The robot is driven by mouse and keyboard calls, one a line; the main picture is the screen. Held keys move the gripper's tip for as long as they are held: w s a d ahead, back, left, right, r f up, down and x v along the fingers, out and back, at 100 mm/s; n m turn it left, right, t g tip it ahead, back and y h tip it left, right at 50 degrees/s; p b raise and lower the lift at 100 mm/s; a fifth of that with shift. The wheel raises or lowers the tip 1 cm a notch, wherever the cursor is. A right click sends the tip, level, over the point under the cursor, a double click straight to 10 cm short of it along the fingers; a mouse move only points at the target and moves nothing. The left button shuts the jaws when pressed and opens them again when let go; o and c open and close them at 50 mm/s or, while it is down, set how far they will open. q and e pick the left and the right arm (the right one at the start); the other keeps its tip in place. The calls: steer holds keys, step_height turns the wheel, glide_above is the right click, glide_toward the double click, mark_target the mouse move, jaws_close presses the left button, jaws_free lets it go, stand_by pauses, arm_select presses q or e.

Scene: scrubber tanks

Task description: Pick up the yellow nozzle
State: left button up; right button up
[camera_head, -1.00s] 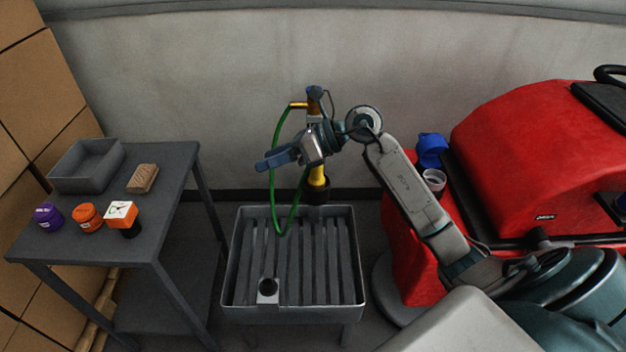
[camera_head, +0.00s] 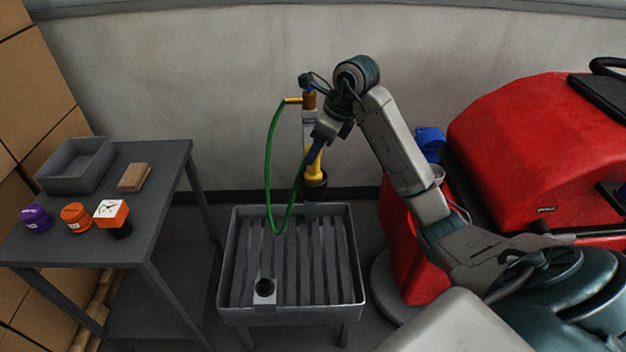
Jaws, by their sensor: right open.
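The yellow nozzle (camera_head: 315,168) with a black lower end hangs upright above the back of the grey slatted sink. A green hose (camera_head: 268,160) loops from the brass tap (camera_head: 294,100) on the wall down towards the sink and back up by the nozzle. My right gripper (camera_head: 312,153) is open and reaches down at the nozzle's upper part, covering some of it. Whether the fingers touch the nozzle I cannot tell. My left gripper is not in view.
The slatted sink (camera_head: 234,305) stands below. A grey table (camera_head: 150,215) at left holds a grey bin (camera_head: 75,168), a brown block (camera_head: 134,177), purple and orange containers, and an orange-white box (camera_head: 111,213). A red scrubber machine (camera_head: 520,150) with a blue cap (camera_head: 430,140) fills the right.

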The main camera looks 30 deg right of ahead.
mark_target(313, 170)
steer(key=b+x, duration=0.1)
steer(key=x, duration=0.2)
steer(key=shift+s+b, duration=0.2)
steer(key=shift+b, duration=0.2)
steer(key=shift+w+a+f+p, duration=0.25)
steer(key=shift+w+f+p, duration=0.2)
steer(key=shift+f+p, duration=0.2)
steer(key=shift+f, duration=0.2)
steer(key=c, duration=1.1)
steer(key=shift+r, duration=0.1)
